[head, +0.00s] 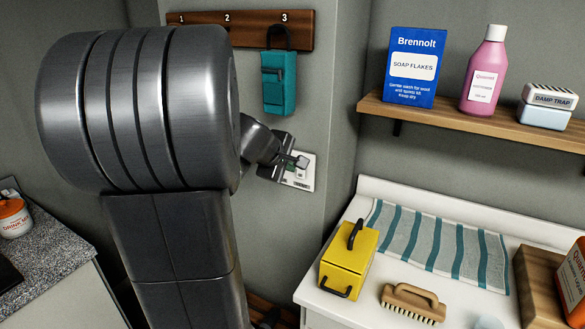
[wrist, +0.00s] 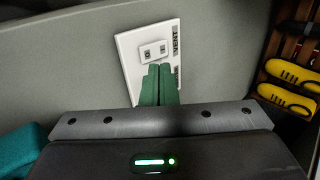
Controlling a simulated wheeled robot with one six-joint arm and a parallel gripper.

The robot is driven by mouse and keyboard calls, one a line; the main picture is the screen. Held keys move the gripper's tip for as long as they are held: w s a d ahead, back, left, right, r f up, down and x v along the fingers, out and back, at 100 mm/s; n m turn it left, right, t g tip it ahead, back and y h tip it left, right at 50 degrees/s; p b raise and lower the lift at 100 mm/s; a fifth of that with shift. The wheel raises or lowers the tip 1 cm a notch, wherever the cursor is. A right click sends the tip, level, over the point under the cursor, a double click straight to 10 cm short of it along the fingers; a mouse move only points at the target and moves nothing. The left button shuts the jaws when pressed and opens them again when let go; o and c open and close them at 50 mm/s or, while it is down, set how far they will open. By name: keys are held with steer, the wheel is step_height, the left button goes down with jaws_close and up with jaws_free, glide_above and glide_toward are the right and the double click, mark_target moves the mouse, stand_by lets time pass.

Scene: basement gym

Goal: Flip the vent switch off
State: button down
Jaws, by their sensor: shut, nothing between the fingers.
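The white vent switch plate (wrist: 129,48) is on the grey wall, tilted in the wrist view, with VENT printed along one edge. Its small rocker switch (wrist: 153,51) shows near the middle, with a small mark at each end. I cannot tell which way it is set. My gripper (wrist: 160,68) is shut and empty, its green fingers pressed together. The fingertips overlap the plate just below the rocker; I cannot tell whether they touch. In the head view my gripper (head: 300,162) is in front of the plate (head: 308,175) and hides part of it.
A teal pouch (head: 279,85) hangs from a wooden hook rail (head: 245,32) above the plate. A shelf (head: 470,123) with a box and bottle is at right. Below it, a white counter (head: 345,305) holds a yellow box (head: 345,265) and a brush (head: 412,303).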

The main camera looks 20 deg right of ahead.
steer(key=s+a+r, duration=0.3)
steer(key=r, duration=0.4)
steer(key=shift+a+r, duration=0.2)
steer(key=shift+r, duration=0.05)
steer(key=shift+w, duration=0.1)
